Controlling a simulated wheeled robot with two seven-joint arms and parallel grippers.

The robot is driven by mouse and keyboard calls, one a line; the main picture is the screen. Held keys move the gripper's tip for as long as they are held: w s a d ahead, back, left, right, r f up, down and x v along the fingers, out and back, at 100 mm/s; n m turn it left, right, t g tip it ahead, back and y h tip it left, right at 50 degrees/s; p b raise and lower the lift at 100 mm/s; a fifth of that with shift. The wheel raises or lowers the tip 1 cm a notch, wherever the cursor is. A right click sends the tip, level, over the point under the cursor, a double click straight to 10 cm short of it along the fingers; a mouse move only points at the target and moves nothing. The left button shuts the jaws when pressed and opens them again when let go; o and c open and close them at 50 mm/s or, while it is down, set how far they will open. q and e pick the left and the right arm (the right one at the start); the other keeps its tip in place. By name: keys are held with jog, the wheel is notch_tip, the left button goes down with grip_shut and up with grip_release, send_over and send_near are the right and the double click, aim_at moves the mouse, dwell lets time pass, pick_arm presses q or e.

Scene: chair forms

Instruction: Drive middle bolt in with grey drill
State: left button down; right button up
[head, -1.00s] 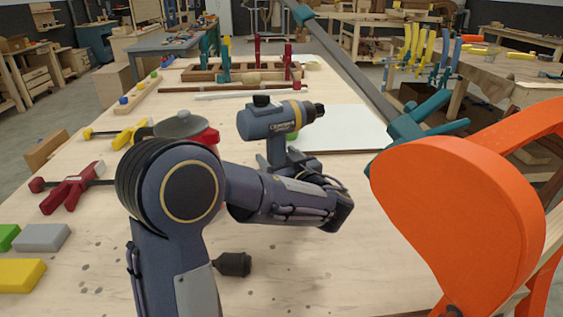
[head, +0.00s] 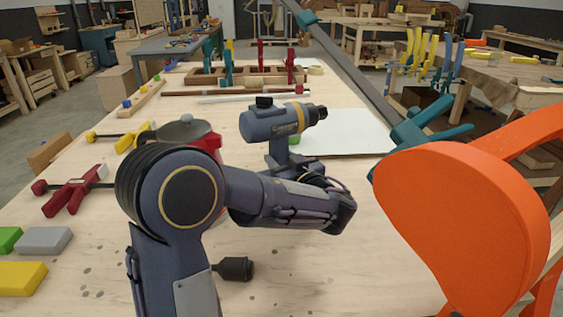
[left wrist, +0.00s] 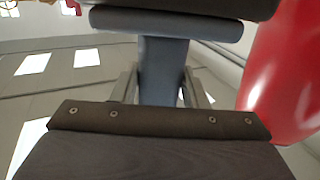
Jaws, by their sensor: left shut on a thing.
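The grey drill (head: 270,124), blue-grey with a dark chuck and a yellowish band, is upright above the wooden table, its chuck to the right. My left gripper (left wrist: 160,88) is shut on its handle (left wrist: 163,68), seen between the fingers in the left wrist view. In the head view my own arm hides much of this grip. The orange chair (head: 465,225) stands at the right, apart from the drill's chuck. I cannot make out the middle bolt in either view. My right gripper is not in view.
A red clamp (head: 70,188), a grey block (head: 43,240) and a yellow block (head: 22,277) lie at the left. A dark cylindrical tip (head: 235,268) shows beside my arm. A white sheet (head: 350,132) lies flat behind the drill.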

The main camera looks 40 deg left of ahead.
aim_at(283, 146)
pick_arm(q)
jog(key=shift+r, duration=1.9)
